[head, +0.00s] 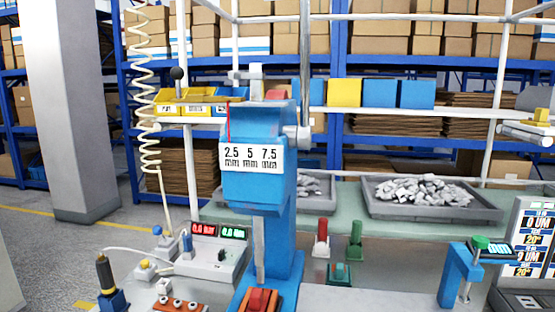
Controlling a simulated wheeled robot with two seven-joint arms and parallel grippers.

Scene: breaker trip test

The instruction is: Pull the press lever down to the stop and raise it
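The blue press (258,185) stands at the middle of the bench, with a white scale plate (252,159) marked 2.5, 5 and 7.5 mm and a thin red pointer (229,122). A grey rod (305,65), which looks like the press lever, stands upright at the press's right side. Its upper end is cut off by the top of the picture. The grey ram (259,250) hangs above a red part (258,299) in an orange fixture at the press foot. I cannot make out either of my grippers in the head view.
A console with red and green displays (219,231) stands left of the press. Behind are grey trays (430,197) of metal parts and a shelf with yellow and blue bins (345,92). A blue gauge stand (458,272) stands at right. White frame posts rise around the bench.

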